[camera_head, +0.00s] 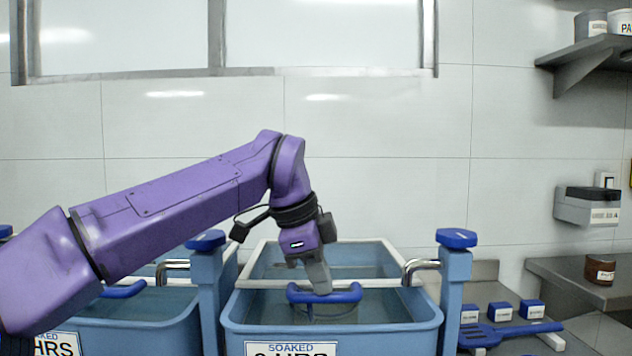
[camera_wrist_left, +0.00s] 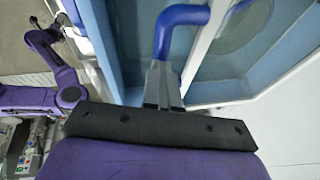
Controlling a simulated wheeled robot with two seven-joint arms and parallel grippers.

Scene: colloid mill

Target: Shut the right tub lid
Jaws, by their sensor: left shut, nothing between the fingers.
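The right tub (camera_head: 333,336) is blue, with a label on its front. Its lid is a clear panel in a pale frame (camera_head: 262,262), with a blue bar handle (camera_head: 343,296) on the front edge. The lid looks raised at the front, with the tub's inside showing below the handle; its exact angle I cannot tell. My left gripper (camera_head: 318,280) is shut and empty, its fingertips right at the handle. In the left wrist view the fingers (camera_wrist_left: 162,85) reach the end of the handle (camera_wrist_left: 183,15); whether they touch I cannot tell.
A left tub (camera_head: 165,330) stands beside it, partly behind my arm. Blue-capped posts (camera_head: 455,290) flank the right tub. To its right are small blue-topped boxes (camera_head: 499,311) and a blue spatula-like tool (camera_head: 505,333). Space above the tub is clear except for my arm.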

